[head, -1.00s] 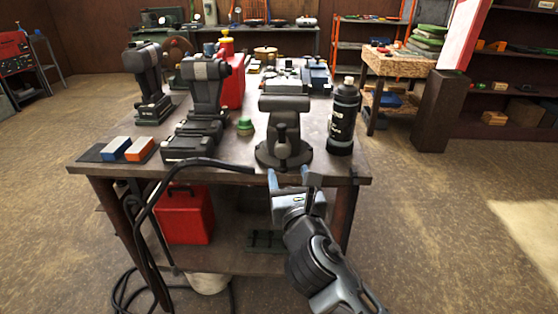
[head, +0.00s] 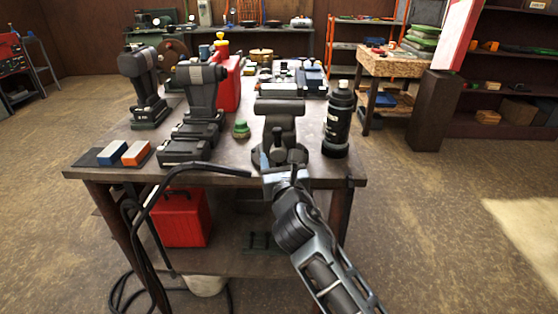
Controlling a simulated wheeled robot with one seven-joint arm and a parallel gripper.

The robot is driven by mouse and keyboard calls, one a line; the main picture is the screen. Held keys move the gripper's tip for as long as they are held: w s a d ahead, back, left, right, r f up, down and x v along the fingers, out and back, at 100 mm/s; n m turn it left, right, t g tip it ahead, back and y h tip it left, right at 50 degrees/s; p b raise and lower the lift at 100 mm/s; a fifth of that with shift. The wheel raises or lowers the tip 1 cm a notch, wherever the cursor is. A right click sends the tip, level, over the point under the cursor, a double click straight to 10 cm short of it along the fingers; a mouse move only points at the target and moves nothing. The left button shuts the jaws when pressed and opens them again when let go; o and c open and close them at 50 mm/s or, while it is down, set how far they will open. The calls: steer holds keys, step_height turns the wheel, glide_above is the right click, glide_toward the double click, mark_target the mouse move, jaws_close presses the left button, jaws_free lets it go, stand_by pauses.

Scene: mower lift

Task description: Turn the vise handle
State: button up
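The dark grey vise (head: 281,108) stands at the front edge of the workbench in the head view. Its handle (head: 278,145) hangs upright on the near face of the vise. My gripper (head: 279,163) is at the bench's front edge, just below and in front of the handle. Its fingers are apart, one to the left and one to the right, with the handle's lower end appearing between or just behind them. I cannot tell whether they touch it. The lower part of the vise is partly hidden by my gripper.
A black bottle (head: 338,121) stands close to the right of the vise. A green-capped object (head: 241,129) and black power tools (head: 200,100) are to the left. A black cable (head: 190,168) hangs over the bench (head: 225,180) front edge. Floor at right is clear.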

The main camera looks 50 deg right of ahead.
steer(key=c, duration=0.9)
steer(key=shift+w+m+b, duration=0.1)
steer(key=shift+m+b, duration=0.4)
steer(key=shift+m, duration=0.1)
